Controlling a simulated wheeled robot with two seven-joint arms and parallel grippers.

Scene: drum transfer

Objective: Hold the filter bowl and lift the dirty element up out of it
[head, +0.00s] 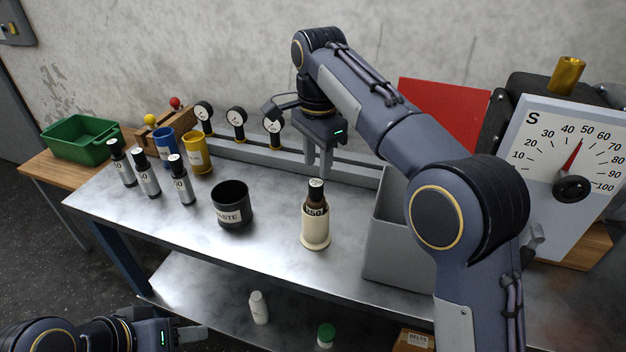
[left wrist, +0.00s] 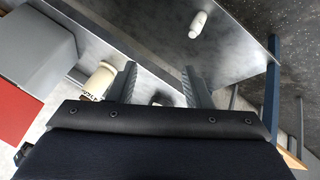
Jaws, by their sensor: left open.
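Nothing here is plainly a filter bowl or a dirty element. A cream cup (head: 315,233) stands upright on the metal table, with a brown, dark-capped bottle (head: 316,196) standing in it; the bottle's lower part is hidden. The cup also shows at the left in the left wrist view (left wrist: 97,82). My right gripper (head: 319,165) points down behind and above the bottle, its fingers apart with nothing seen between them. My left gripper (head: 190,336) is low at the front left, far from the cup; its open, empty fingers show in the left wrist view (left wrist: 158,85).
A black waste cup (head: 232,207) stands left of the cream cup, and a grey bin (head: 393,262) stands to the right. Several dark-capped bottles (head: 147,175), blue and yellow cups (head: 196,155) and gauges stand further left. The lower shelf holds a white bottle (head: 258,307).

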